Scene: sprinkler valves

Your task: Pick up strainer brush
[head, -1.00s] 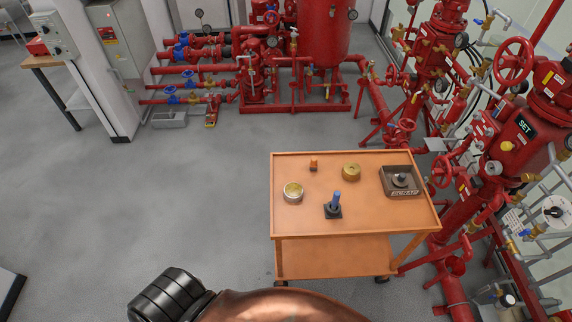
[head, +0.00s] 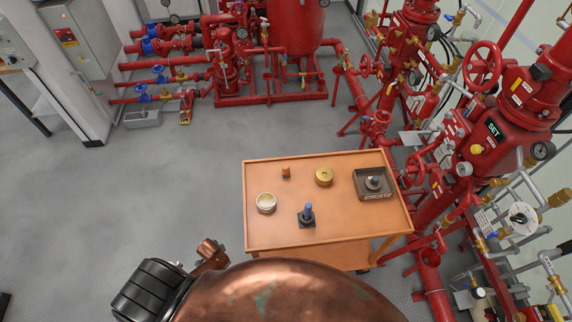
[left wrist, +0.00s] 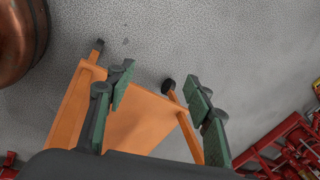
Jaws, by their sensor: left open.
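The strainer brush is most likely the blue-handled item (head: 308,213) standing upright in a dark square base near the front of the orange cart top (head: 340,222). My left gripper (left wrist: 155,100) shows in the left wrist view with two green-padded fingers apart and nothing between them. Beyond the fingers are the cart's side, legs and castors (left wrist: 168,86). The brush does not show in that view. In the head view my copper-coloured arm fills the bottom, and neither gripper's fingers can be made out.
The cart also holds a white-and-brass round cup (head: 266,203), a small orange piece (head: 286,172), a brass disc (head: 324,177) and a dark tray (head: 374,194) with a grey part. Red piping stands behind and to the right.

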